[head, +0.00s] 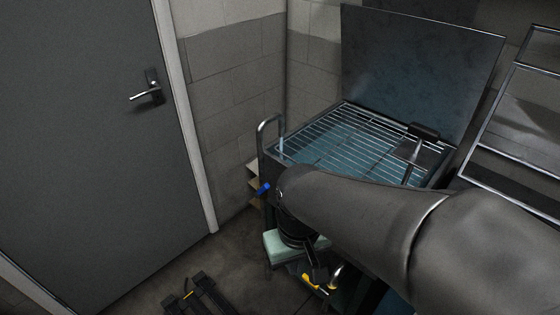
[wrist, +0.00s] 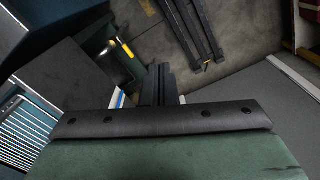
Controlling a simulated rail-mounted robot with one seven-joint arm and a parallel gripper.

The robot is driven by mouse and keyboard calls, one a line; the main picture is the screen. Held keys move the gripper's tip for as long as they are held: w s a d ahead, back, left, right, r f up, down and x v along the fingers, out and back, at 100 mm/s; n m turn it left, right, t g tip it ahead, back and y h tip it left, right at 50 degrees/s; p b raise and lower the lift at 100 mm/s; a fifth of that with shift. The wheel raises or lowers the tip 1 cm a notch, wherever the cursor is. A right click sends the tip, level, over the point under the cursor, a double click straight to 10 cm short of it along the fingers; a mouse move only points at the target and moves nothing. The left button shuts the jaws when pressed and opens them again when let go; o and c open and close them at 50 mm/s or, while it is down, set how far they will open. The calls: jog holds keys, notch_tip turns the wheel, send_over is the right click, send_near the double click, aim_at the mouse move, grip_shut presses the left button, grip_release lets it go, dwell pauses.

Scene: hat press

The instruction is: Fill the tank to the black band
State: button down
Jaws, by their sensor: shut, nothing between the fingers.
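The tank (head: 270,172) stands against the wall in the head view, with a metal grating (head: 345,140) over bluish water. A bent metal spout (head: 268,122) arches over its left corner, and a pale blue stream seems to fall from it. A blue handle (head: 263,190) sits low on the tank's left side. I cannot make out the black band. My gripper (head: 318,272) points down at the tank's front left, partly hidden by my arm. Its dark fingers (wrist: 158,84) are together and empty in the wrist view.
A raised dark lid (head: 420,70) stands behind the tank. A mint-green block (head: 283,247) and a yellow-marked lever (head: 315,284) are close to my gripper. A black object (head: 200,295) lies on the floor. A grey door (head: 90,130) is at left, a metal frame (head: 520,130) at right.

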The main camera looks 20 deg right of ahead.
jog(key=c, duration=2)
grip_release()
jog(key=o, duration=0.5)
jog(key=shift+w+r, duration=0.15)
jog(key=shift+w, duration=0.15)
jog(key=shift+o, duration=0.9)
jog(key=w+d+r+n, duration=0.1)
jog(key=w+r+n, duration=0.1)
jog(key=w, duration=1.4)
jog(key=shift+w+r+b, duration=0.35)
jog(key=shift+w+r, duration=0.05)
jog(key=shift+r, duration=0.2)
jog(key=n, duration=0.3)
send_over(266, 187)
jog(key=w, duration=0.1)
notch_tip(266, 187, down, 6)
jog(key=r, duration=0.1)
notch_tip(266, 187, down, 17)
jog(key=shift+w+d+f, duration=0.1)
jog(key=shift+w+d, duration=0.05)
grip_shut()
